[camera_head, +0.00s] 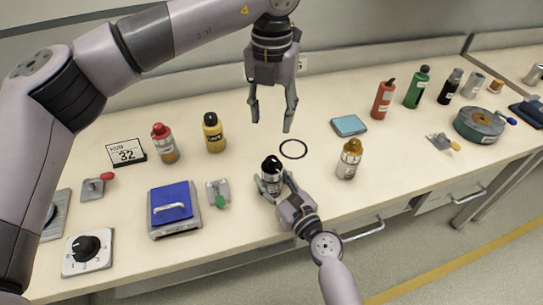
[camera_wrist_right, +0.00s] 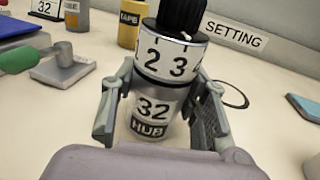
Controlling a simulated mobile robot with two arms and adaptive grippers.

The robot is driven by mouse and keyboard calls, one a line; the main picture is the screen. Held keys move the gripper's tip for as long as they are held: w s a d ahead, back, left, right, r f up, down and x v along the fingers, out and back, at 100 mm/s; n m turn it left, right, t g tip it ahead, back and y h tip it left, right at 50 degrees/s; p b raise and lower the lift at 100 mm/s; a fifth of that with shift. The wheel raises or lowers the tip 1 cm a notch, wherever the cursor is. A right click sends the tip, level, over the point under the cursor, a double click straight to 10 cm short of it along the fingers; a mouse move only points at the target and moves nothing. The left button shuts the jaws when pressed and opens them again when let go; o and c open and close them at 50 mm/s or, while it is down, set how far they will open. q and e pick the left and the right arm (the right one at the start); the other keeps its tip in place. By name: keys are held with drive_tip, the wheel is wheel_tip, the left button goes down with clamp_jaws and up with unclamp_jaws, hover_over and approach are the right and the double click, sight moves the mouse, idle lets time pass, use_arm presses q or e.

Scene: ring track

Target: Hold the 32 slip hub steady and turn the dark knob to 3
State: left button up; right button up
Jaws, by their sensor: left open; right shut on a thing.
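The 32 slip hub (camera_head: 272,186) stands upright on the bench, a white and silver cylinder. In the right wrist view its lower band (camera_wrist_right: 152,112) reads "32 HUB" and the number band (camera_wrist_right: 165,58) shows 1, 2 and 3. The dark knob (camera_wrist_right: 184,15) sits on top; a small white mark on its lower edge appears near the 3, exact alignment unclear. My right gripper (camera_head: 277,183) is shut on the hub's body, one finger on each side. My left gripper (camera_head: 272,124) is open and empty, pointing down behind and above the hub, apart from the knob.
A black ring (camera_head: 293,149) lies behind the hub. An amber bottle (camera_head: 349,158) stands to the right. A small lever block (camera_head: 218,193) and a blue-topped box (camera_head: 174,208) are to the left. A "32" card (camera_head: 126,152) and a dial box (camera_head: 88,252) stand farther left.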

drive_tip(key=o, duration=1.4)
drive_tip(key=v, duration=1.2)
drive_tip(key=shift+f, duration=0.1)
